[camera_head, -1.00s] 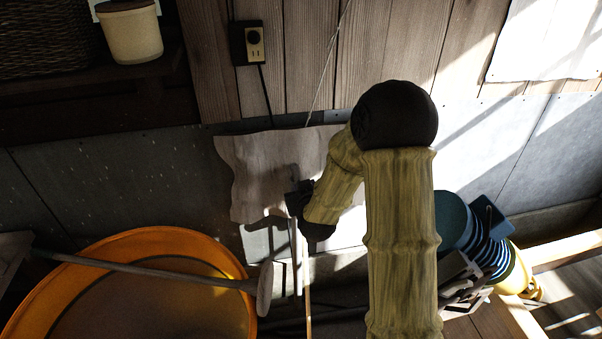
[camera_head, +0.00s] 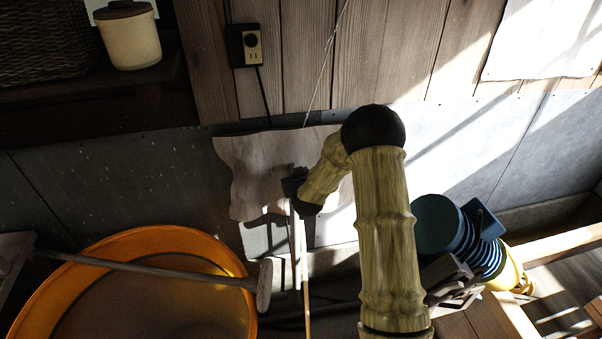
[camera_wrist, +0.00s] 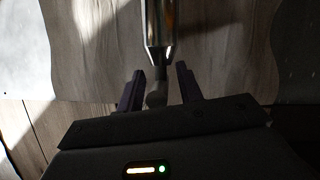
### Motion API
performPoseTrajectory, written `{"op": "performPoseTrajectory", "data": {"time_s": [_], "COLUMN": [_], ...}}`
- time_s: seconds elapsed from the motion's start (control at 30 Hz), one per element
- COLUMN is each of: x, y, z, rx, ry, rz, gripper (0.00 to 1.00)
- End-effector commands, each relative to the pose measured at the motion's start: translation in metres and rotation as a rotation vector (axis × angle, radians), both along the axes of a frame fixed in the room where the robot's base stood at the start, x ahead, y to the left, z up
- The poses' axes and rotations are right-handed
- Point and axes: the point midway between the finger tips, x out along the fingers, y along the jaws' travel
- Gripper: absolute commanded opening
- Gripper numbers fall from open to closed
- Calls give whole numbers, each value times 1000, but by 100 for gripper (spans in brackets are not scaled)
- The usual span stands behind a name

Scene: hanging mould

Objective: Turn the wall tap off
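The wall tap shows in the wrist view as a shiny metal body (camera_wrist: 160,25) coming down from the top, with a dark stem and a rounded grey end (camera_wrist: 156,96) below it. My gripper (camera_wrist: 162,84) has its two dark purple fingers apart, one on each side of this grey end. A gap shows on the right; contact on the left is hard to judge. In the head view my gripper (camera_head: 294,188) is small and dark in front of the pale wavy sheet on the wall, and I cannot make out the tap there.
An orange tub (camera_head: 225,258) stands at lower left with a long-handled mallet (camera_head: 150,268) across it. A pale upright pipe (camera_head: 304,255) is below my gripper. Stacked blue buckets (camera_head: 440,225) and a yellow one (camera_head: 512,275) lie at right. An outlet (camera_head: 245,45) is above.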

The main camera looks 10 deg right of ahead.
Motion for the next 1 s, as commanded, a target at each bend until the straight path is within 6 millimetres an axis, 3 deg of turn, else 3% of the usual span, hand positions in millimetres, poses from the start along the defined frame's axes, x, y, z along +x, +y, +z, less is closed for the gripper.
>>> {"op": "performPoseTrajectory", "data": {"time_s": [0.17, 0.33, 1.0], "x": [0, -1, -1], "y": [1, -2, -3], "z": [0, 0, -2], "rx": [0, 0, -1], "ry": [0, 1, 3], "rz": [1, -2, -118], "gripper": [34, 1, 0]}}
